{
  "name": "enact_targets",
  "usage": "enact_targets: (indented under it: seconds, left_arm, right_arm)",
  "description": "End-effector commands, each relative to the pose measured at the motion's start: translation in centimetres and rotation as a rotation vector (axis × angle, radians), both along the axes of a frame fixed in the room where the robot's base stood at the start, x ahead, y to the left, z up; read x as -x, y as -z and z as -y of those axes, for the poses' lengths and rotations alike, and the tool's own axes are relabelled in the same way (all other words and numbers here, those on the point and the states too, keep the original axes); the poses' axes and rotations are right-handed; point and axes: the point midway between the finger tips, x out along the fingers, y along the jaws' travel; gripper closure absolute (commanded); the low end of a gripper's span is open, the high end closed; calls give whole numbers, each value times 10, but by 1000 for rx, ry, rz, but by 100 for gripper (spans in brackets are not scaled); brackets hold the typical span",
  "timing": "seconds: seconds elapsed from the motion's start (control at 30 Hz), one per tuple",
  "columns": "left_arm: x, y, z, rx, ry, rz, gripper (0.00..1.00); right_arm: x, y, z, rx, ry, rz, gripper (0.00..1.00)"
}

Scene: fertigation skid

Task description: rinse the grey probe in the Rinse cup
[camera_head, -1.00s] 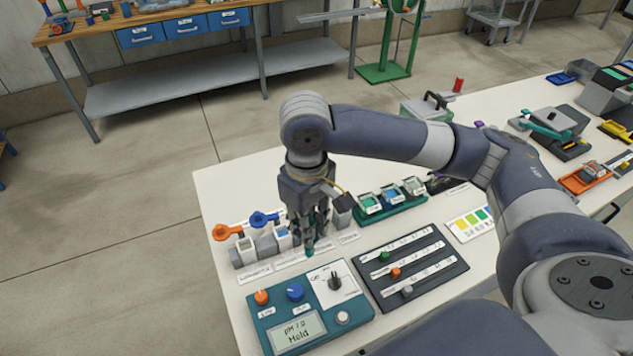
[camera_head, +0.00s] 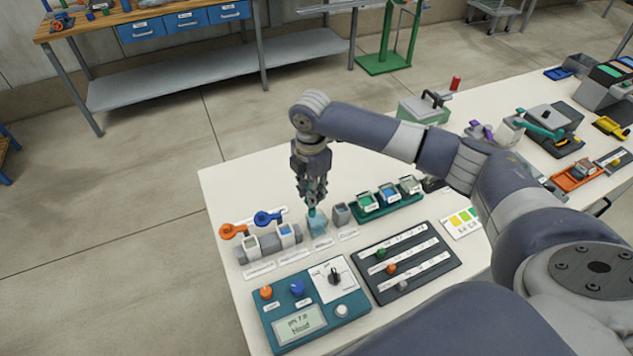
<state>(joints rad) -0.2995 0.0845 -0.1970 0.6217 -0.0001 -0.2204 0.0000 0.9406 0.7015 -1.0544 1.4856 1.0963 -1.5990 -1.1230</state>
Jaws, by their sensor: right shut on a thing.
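My right gripper (camera_head: 313,203) points down, shut, just above a pale blue, see-through cup (camera_head: 319,226) in the row at the table's left part. The grey probe is in its jaws but mostly hidden by the fingers; a small teal tip shows below them. I cannot tell whether the tip is inside the cup or just over it. The labels in front of the row are too small to read, so which one says Rinse is unclear. A grey cup (camera_head: 341,215) stands right of the pale blue cup. My left gripper is not in view.
An orange-headed probe (camera_head: 233,231) and a blue-headed probe (camera_head: 267,218) sit at the grey holder to the left. A teal meter box (camera_head: 333,313) and a dark slider panel (camera_head: 408,262) lie in front. A green rack (camera_head: 385,206) with small cups stands to the right.

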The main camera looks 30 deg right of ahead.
Motion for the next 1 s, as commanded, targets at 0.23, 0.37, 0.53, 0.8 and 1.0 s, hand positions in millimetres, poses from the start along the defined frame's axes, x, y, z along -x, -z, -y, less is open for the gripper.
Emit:
enact_targets:
  seconds: [0.23,0.37,0.53,0.8,1.0]
  left_arm:
    - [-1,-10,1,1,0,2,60]
    - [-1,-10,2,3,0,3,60]
    - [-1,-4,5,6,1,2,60]
    - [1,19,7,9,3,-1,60]
    - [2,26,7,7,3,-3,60]
  right_arm:
    - [-10,10,16,-2,-214,0,100]
    - [-12,13,19,-2,-256,0,100]
    - [-12,19,19,-2,-264,0,100]
    - [-12,40,19,-1,-263,1,100]
    - [-12,58,19,-2,-263,0,100]
